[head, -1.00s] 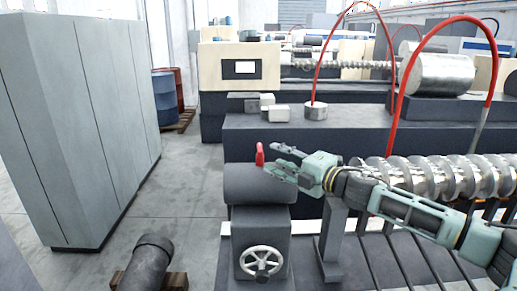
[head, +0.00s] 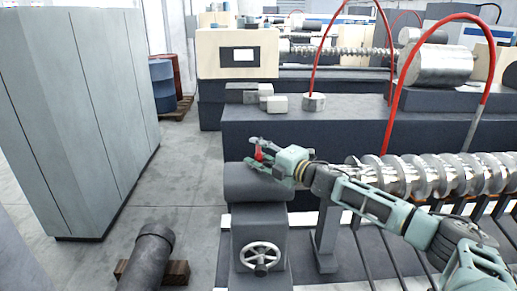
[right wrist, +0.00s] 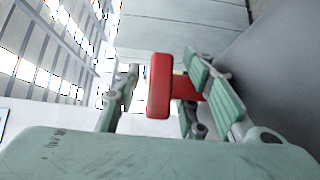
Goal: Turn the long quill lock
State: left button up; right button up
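The quill lock, a small red lever (head: 259,153), stands on top of the dark grey tailstock barrel (head: 252,183). In the right wrist view the red lever (right wrist: 160,86) shows as a T shape, with its bar between my fingers and its stem running right, behind a finger pad. My right gripper (head: 264,152) is around the lever with its fingers spread. In the right wrist view a gap shows between the lever and the left finger; the right finger pads (right wrist: 213,84) overlap the stem, and I cannot tell whether they touch it. My left gripper is not in view.
A spoked handwheel (head: 261,257) sits on the tailstock front. A large metal screw (head: 430,174) lies to the right. A grey cabinet (head: 75,120) stands at left, and a dark cylinder (head: 148,260) lies on the floor. Clear floor lies between cabinet and machine.

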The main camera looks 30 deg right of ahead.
grip_shut()
dwell(0.3)
